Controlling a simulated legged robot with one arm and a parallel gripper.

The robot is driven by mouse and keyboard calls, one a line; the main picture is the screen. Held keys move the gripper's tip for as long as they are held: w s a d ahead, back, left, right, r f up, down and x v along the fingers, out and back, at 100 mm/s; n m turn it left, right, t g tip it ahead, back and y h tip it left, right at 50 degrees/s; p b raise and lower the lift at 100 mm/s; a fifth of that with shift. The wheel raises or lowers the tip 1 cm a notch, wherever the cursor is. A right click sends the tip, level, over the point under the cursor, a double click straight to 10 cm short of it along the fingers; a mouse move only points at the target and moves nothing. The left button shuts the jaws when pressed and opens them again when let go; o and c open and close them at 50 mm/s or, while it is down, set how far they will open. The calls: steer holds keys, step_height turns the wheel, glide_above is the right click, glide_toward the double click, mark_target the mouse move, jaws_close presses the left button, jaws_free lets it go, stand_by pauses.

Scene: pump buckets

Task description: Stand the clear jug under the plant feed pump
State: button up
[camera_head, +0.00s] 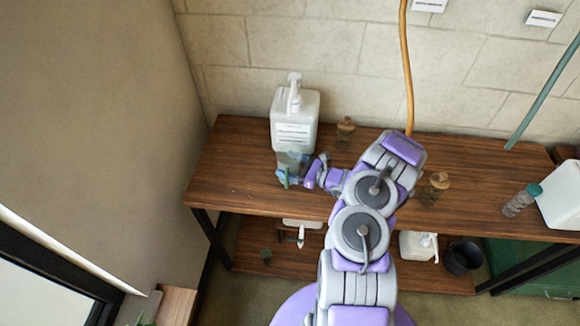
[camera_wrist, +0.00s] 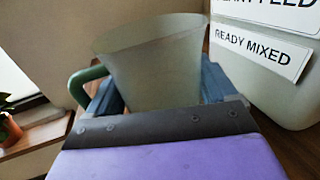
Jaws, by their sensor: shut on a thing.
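The clear jug (camera_wrist: 155,65) is a translucent, greyish cup, wide at the mouth, with a green handle on its left in the wrist view. My gripper (camera_wrist: 162,95) is shut on it, with a blue finger on each side. In the head view the jug (camera_head: 291,160) is at the front of the plant feed container (camera_head: 297,132), below its white pump (camera_head: 294,92). My gripper (camera_head: 300,180) reaches it from the right. The container's label reads "READY MIXED" in the wrist view (camera_wrist: 262,52). I cannot tell whether the jug's base touches the bench.
The wooden bench (camera_head: 235,165) stands against a block wall. Small amber bottles (camera_head: 345,130) (camera_head: 435,186) stand on it. A teal-capped bottle (camera_head: 522,200) and another white container (camera_head: 562,193) are at the right. The bench's left end is clear.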

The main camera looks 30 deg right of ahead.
steer(key=o, duration=0.9)
steer(key=p+v, duration=0.2)
steer(key=v, duration=1)
steer(key=shift+d+p, duration=0.1)
steer(key=shift+p, duration=0.25)
